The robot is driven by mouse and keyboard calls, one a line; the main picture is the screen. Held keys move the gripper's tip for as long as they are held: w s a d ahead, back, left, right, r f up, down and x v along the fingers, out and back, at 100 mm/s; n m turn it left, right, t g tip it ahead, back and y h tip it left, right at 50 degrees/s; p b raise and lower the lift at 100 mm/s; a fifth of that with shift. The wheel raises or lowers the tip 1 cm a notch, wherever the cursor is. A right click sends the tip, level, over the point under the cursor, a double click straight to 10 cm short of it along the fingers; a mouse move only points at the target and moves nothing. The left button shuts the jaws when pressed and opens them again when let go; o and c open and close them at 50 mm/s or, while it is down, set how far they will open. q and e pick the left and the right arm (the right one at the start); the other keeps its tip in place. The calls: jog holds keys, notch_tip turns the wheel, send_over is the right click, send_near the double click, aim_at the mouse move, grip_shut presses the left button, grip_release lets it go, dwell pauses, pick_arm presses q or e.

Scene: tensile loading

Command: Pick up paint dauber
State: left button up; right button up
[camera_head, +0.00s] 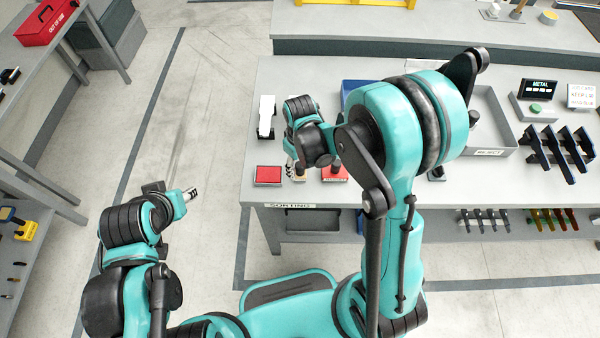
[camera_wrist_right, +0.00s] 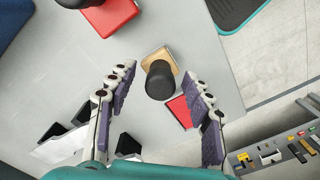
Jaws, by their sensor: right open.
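The paint dauber looks to be the black-knobbed piece on a tan square base (camera_wrist_right: 158,80) in the right wrist view. It stands on the grey table, between and beyond the two fingers of my right gripper (camera_wrist_right: 155,98). The fingers are spread apart, with nothing seen between their pads touching them. In the head view my right gripper (camera_head: 297,166) is low over the table's front edge, and its arm hides much around it. My left gripper (camera_head: 190,194) is away from the table over the floor, too small to read.
A red pad (camera_head: 268,175) lies close beside the dauber on the table. Another red pad (camera_wrist_right: 105,14) with a black knob is near the top of the wrist view. A grey tray (camera_head: 490,152) stands to the right. Pale items with black parts (camera_wrist_right: 60,142) lie at lower left.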

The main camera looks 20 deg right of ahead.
grip_shut()
jog(key=shift+r, duration=0.15)
jog(key=shift+r+p, duration=0.35)
jog(key=shift+r, duration=0.3)
notch_tip(320, 180, up, 3)
jog(key=shift+f+p, duration=0.1)
jog(key=shift+p, duration=0.4)
jog(key=s+d+r+p, duration=0.2)
jog(key=s+r, duration=0.4)
jog(key=s, duration=0.5)
jog(key=shift+s+d+r+p, duration=0.2)
jog(key=shift+d+r+p, duration=0.15)
jog(key=shift+p, duration=0.1)
